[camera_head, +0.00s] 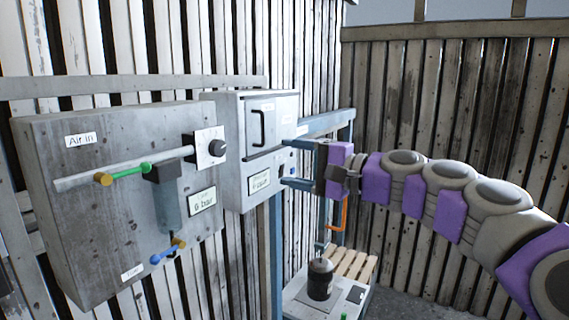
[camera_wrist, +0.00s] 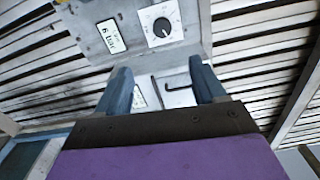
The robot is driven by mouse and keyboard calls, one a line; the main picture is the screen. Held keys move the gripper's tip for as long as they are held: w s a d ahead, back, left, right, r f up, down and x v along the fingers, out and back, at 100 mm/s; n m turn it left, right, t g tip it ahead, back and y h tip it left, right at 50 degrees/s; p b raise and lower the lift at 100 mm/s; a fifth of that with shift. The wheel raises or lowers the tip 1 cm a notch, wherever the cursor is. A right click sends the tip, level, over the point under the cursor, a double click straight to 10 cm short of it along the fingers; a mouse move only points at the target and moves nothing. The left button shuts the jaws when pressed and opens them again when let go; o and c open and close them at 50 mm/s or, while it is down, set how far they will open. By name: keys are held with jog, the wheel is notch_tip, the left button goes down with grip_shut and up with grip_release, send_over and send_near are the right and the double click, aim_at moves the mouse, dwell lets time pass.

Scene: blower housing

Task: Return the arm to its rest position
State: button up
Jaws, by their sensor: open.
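My gripper (camera_head: 291,165) is at the end of my purple and grey arm, which reaches in from the right in the head view. Its two blue-grey fingers are apart with nothing between them, and they point left. They are in front of or beside the right side of a grey control box (camera_head: 228,150); the exact gap cannot be told. In the wrist view my gripper (camera_wrist: 162,82) also shows spread fingers. Beyond them are a label and a dark handle (camera_wrist: 180,86).
A grey panel (camera_head: 90,235) at left carries a pipe, a green-handled valve (camera_head: 130,171), a blue-handled valve (camera_head: 165,254) and a black knob (camera_head: 217,148). Below my gripper, a dark canister (camera_head: 320,280) stands on a white surface near a wooden slatted pallet (camera_head: 352,264). Plank walls enclose the place.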

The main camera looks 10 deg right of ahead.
jog(key=s+a+f+n+g+h+b, duration=0.25)
jog(key=s+f, duration=0.35)
jog(key=f, duration=0.4)
jog(key=s+a+f+n+g+h+b, duration=0.15)
jog(key=s+a+f+b, duration=0.3)
jog(key=f, duration=0.45)
jog(key=s+a+f+n+g+h+b, duration=0.1)
jog(key=s+a+f+n+g+b, duration=0.2)
jog(key=s+f, duration=0.5)
jog(key=s+d+f+g+h+b, duration=0.2)
jog(key=s+d+f, duration=0.3)
jog(key=f, duration=0.5)
jog(key=s+d+f+n+g+h+b, duration=0.1)
jog(key=s+d+f+h+b, duration=0.3)
jog(key=s+f, duration=0.4)
jog(key=s+d+f+g+h+b, duration=0.2)
jog(key=s+f, duration=0.5)
jog(key=f, duration=0.6)
jog(key=d+h+b, duration=0.1)
jog(key=d+b, duration=0.1)
jog(key=d, duration=0.1)
jog(key=shift+d+n+g, duration=0.3)
jog(key=shift+d+g, duration=0.05)
jog(key=shift+g, duration=0.05)
jog(key=shift+s, duration=0.1)
